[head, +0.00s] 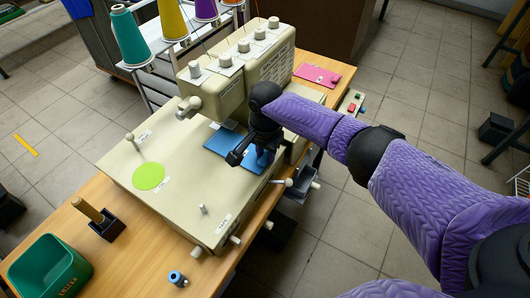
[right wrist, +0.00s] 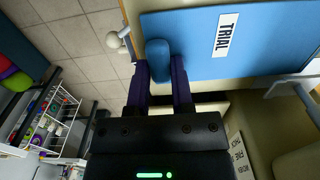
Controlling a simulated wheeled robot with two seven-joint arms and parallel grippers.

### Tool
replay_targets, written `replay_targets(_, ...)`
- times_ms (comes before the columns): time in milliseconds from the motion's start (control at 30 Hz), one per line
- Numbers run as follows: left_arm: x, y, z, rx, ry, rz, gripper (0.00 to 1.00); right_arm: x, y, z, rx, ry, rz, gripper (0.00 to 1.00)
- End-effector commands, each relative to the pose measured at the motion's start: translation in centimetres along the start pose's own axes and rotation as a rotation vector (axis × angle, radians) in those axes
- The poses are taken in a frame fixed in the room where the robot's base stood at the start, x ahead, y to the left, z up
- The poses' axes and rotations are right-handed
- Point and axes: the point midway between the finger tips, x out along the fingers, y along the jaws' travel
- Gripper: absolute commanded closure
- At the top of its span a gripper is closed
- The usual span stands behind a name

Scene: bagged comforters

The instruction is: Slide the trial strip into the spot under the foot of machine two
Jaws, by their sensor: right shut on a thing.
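The trial strip (head: 222,142) is a flat blue piece lying on the cream bed of the sewing machine (head: 150,150), beside the machine's upright head. In the right wrist view the strip (right wrist: 272,45) shows a white TRIAL label, and a rounded blue tab (right wrist: 157,58) stands at its near left edge. My right gripper (head: 250,156) is shut on the tab; its dark fingers (right wrist: 160,85) flank it. A grey metal part (right wrist: 290,82), perhaps the foot, lies by the strip's right end; whether they touch is unclear. In the head view the foot is hidden. My left gripper is not in view.
Thread cones (head: 128,40) stand behind the machine. A green disc (head: 148,176) and small posts sit on its bed. A green bin (head: 50,267), a dark block with a wooden peg (head: 108,228) and a blue spool (head: 177,278) stand on the table. A pink card (head: 317,75) lies at the far end.

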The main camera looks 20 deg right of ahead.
Motion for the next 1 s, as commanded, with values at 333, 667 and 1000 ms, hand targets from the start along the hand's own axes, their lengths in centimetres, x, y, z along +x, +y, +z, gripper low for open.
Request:
replay_targets(333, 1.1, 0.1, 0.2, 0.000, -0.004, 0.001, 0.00, 0.2, 0.0, -1.6, 0.001, 0.000, 0.001, 1.00)
replay_targets(667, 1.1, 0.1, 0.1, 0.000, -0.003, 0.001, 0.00, 0.0, 0.0, -1.8, 0.000, 0.000, 0.000, 1.00)
replay_targets(1000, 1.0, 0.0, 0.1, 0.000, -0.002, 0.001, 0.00, 0.3, 0.0, -1.8, 0.001, 0.000, -0.001, 0.68)
